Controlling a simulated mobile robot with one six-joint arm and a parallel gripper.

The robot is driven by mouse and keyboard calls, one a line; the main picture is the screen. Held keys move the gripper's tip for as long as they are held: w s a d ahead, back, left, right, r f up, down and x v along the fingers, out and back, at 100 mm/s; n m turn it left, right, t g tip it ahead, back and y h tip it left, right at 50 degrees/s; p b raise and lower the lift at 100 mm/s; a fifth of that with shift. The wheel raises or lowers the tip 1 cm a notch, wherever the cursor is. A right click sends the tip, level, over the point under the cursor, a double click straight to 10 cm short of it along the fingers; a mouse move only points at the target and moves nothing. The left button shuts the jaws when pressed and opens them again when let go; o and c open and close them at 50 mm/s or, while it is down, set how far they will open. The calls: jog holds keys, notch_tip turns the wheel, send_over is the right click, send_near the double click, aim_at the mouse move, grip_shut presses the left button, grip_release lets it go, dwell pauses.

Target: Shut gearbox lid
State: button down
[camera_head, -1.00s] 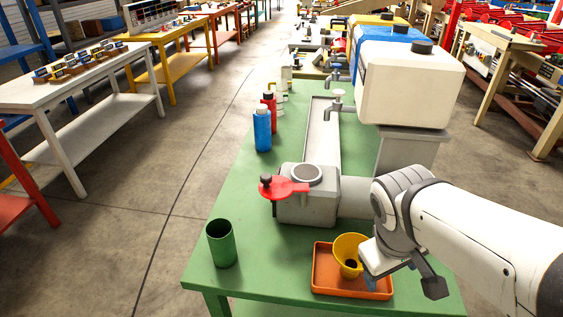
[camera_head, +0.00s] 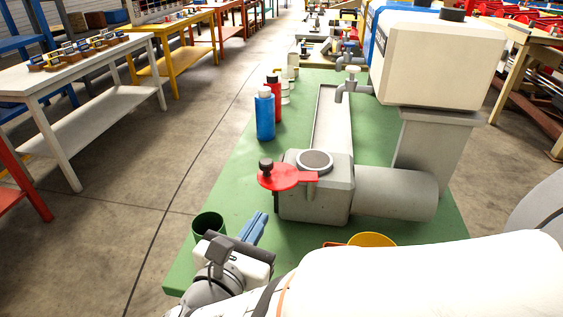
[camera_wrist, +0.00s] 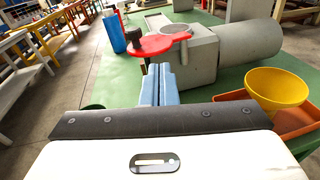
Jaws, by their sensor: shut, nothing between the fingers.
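The grey gearbox (camera_head: 315,200) stands on the green table, with a round dark opening (camera_head: 314,161) uncovered on its top. Its red lid (camera_head: 278,177), with a dark knob, is swung out to the left of the opening and joined to the gearbox by an arm. In the wrist view the red lid (camera_wrist: 152,44) is just beyond my fingertips, and the gearbox (camera_wrist: 198,55) is to their right. My gripper (camera_head: 257,226) is shut and empty, in front of and below the lid. Its blue fingers (camera_wrist: 159,84) lie together and appear apart from the lid.
A green cup (camera_head: 208,224) stands just left of my gripper. A yellow funnel (camera_wrist: 275,90) sits in an orange tray (camera_wrist: 296,124) at the right. Blue (camera_head: 265,115) and red bottles (camera_head: 273,92) stand behind the lid. A grey motor cylinder (camera_head: 395,193) extends right of the gearbox.

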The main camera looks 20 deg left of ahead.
jog(key=s+a+n+t+y, duration=0.1)
jog(key=s+a+n+y, duration=0.1)
jog(key=a, duration=0.1)
send_near(263, 168)
jog(key=w, duration=0.6)
jog(key=shift+w, duration=0.35)
